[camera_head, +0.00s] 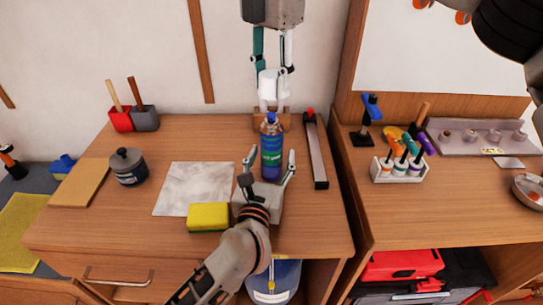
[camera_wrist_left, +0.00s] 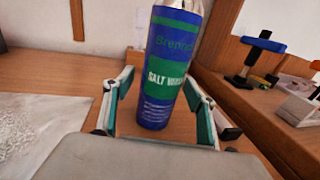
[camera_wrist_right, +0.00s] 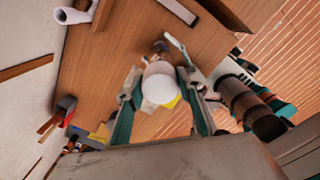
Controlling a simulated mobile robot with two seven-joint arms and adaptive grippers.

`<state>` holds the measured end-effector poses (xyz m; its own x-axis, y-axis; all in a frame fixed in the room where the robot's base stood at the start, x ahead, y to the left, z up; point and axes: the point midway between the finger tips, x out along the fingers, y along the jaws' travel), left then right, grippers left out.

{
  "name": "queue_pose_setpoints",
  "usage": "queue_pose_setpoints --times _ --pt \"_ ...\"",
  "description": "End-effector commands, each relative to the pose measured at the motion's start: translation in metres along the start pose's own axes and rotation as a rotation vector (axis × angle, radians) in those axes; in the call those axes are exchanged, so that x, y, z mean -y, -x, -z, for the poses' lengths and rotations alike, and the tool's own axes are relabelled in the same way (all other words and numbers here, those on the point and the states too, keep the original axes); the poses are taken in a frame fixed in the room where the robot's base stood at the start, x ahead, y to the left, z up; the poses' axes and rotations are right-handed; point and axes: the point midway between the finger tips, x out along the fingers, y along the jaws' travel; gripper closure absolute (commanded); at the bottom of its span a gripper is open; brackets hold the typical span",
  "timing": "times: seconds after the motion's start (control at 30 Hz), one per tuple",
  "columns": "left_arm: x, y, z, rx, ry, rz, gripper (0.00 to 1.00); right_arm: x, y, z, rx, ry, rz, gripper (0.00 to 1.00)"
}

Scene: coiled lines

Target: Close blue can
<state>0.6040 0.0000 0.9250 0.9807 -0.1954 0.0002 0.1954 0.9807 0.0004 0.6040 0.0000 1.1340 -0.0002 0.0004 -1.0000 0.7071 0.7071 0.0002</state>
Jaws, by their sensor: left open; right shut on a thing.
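The blue can (camera_head: 271,148) with a green label band stands upright on the desk, with a small nozzle on top and no cap on it. It also shows in the left wrist view (camera_wrist_left: 168,70). My left gripper (camera_head: 269,158) is open, its fingers on either side of the can's lower part; I cannot tell whether they touch it. My right gripper (camera_head: 271,73) points down from above and is shut on a white cap (camera_head: 268,82), above and apart from the can. The cap (camera_wrist_right: 160,83) shows between its fingers in the right wrist view and hides what lies beneath.
A yellow sponge (camera_head: 208,217) lies left of my left gripper, by a marble slab (camera_head: 195,188). A grey pot (camera_head: 128,166) stands farther left. White rolls in a wooden holder stand behind the can.

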Motion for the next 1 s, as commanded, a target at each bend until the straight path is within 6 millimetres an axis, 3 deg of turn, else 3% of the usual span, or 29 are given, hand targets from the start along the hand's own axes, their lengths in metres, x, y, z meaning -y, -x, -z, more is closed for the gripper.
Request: queue_pose_setpoints --times 0.3,0.5,0.67,1.0 --pt "0.0 -0.001 0.0 0.0 0.0 0.0 0.46 0.0 0.0 0.0 0.0 0.0 0.0 0.72" --pt "0.0 -0.001 0.0 0.0 0.0 0.0 0.98 0.0 0.0 0.0 0.0 0.0 0.0 0.72" --pt "0.0 -0.001 0.0 -0.001 0.0 0.0 1.0 0.0 -0.005 0.0 -0.001 0.001 0.002 0.72" --pt "0.0 -0.001 0.0 -0.001 0.0 0.0 1.0 0.0 -0.047 0.0 0.0 0.001 0.001 0.72"
